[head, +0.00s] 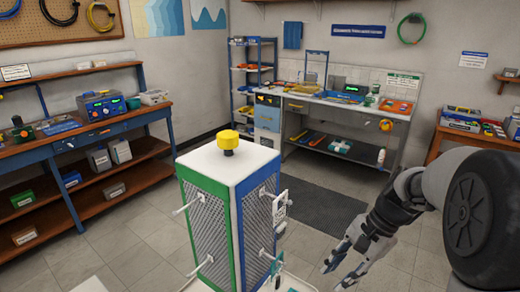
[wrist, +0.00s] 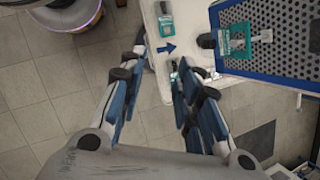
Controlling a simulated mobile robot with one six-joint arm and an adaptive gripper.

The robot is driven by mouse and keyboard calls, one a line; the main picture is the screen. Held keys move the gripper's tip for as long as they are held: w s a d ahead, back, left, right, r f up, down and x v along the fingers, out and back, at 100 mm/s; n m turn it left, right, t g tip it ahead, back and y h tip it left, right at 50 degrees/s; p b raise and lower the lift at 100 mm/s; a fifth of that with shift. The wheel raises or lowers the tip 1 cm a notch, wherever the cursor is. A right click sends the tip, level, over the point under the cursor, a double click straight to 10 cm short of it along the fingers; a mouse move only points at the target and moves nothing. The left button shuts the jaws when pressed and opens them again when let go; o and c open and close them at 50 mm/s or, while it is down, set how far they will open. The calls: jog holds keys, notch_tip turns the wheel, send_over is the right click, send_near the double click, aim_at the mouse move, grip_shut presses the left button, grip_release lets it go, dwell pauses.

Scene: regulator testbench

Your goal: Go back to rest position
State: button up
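My gripper (head: 340,272) hangs at the lower right in the head view, in front of my dark arm link. In the wrist view my gripper (wrist: 160,62) has its two fingers apart with nothing between them. The testbench tower (head: 229,163) stands left of the gripper, apart from it. It has a white top, green and blue edges, mesh sides and a yellow knob (head: 228,141). In the wrist view the tower's blue-edged mesh panel (wrist: 275,30) is at the upper right, with a teal-labelled part (wrist: 237,42) on it.
A white ledge (wrist: 155,85) with small teal items and a blue arrow lies beyond the fingertips. A workbench (head: 90,132) stands at the left, a counter (head: 350,104) at the back and a wooden table (head: 470,137) at the right. A dark mat (head: 318,205) lies on the open floor.

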jog(key=s+a+r+n+t+h, duration=0.2)
jog(key=s+r+n, duration=0.2)
jog(key=s, duration=0.6)
jog(key=s+a+r+n+t+h, duration=0.2)
jog(key=s+r+n, duration=0.3)
jog(key=s, duration=0.5)
jog(key=n+t, duration=0.1)
jog(key=n, duration=0.1)
jog(key=shift+a+n+h, duration=0.35)
jog(key=shift+n+h, duration=0.05)
jog(key=shift+r, duration=0.1)
